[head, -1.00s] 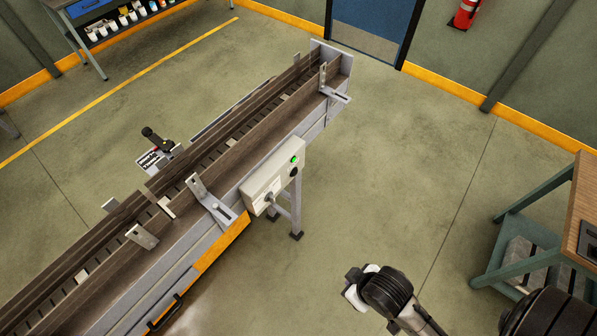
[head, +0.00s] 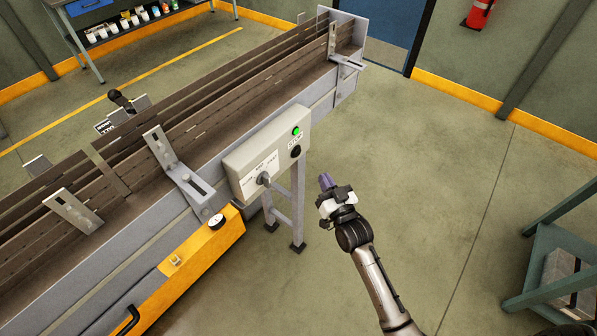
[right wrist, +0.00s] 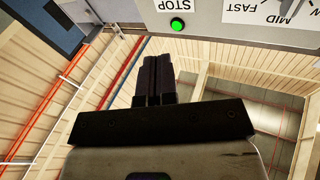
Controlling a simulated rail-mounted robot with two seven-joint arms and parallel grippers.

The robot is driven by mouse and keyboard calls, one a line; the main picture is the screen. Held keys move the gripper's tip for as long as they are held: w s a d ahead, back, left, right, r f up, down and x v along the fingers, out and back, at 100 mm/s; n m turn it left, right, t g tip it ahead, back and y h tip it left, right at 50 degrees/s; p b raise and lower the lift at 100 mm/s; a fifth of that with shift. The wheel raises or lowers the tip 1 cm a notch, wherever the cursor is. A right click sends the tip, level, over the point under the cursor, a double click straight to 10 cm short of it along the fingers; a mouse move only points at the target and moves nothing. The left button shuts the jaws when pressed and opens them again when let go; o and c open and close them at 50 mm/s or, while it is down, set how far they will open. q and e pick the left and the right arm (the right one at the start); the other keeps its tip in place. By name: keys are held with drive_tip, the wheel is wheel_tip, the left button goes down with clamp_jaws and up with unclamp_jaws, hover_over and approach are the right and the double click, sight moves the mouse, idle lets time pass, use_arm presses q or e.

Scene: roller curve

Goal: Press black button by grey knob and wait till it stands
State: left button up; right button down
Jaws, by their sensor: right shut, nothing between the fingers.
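The pale control box (head: 268,155) is fixed to the near side of the conveyor. It carries a black button (head: 296,151) below a lit green light (head: 297,131), with a grey knob (head: 264,178) to their left. My right gripper (head: 326,182) is shut and empty, a short way right of the box and apart from it in the head view. In the right wrist view the shut fingers (right wrist: 156,80) point towards the box's edge, where the green light (right wrist: 177,25) and an upside-down STOP label show. The black button and knob are out of that view. My left gripper is not in view.
The conveyor (head: 200,120) runs diagonally, with grey brackets (head: 190,180) sticking out near the box. An orange panel (head: 205,250) with a small round dial (head: 217,221) lies lower left. A support leg (head: 298,205) stands below the box. A workbench (head: 560,240) stands right; floor between is clear.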

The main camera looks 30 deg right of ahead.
sight(297, 152)
use_arm(q)
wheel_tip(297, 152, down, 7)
drive_tip(key=b, duration=0.5)
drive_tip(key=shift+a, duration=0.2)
use_arm(e)
drive_tip(key=shift+w+d+f+m+t+h, duration=0.4)
drive_tip(key=shift+d+m+t+h, duration=0.15)
drive_tip(key=shift+d+h, duration=0.2)
drive_tip(key=shift+w+d+f+m+t+h, duration=0.4)
drive_tip(key=shift+d+m+h, duration=0.25)
drive_tip(key=shift+h, duration=0.2)
drive_tip(key=shift+w+d+f+m+t+h, duration=0.35)
drive_tip(key=shift+d+m+t+h, duration=0.2)
drive_tip(key=shift+d+h, duration=0.25)
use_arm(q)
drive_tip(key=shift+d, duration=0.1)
use_arm(e)
drive_tip(key=shift+a, duration=0.1)
use_arm(q)
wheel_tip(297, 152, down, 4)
drive_tip(key=b, duration=0.4)
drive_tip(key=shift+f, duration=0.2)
use_arm(e)
drive_tip(key=w+a, duration=0.2)
drive_tip(key=w, duration=0.6)
drive_tip(key=shift+w+a, duration=0.15)
drive_tip(key=shift+a, duration=0.05)
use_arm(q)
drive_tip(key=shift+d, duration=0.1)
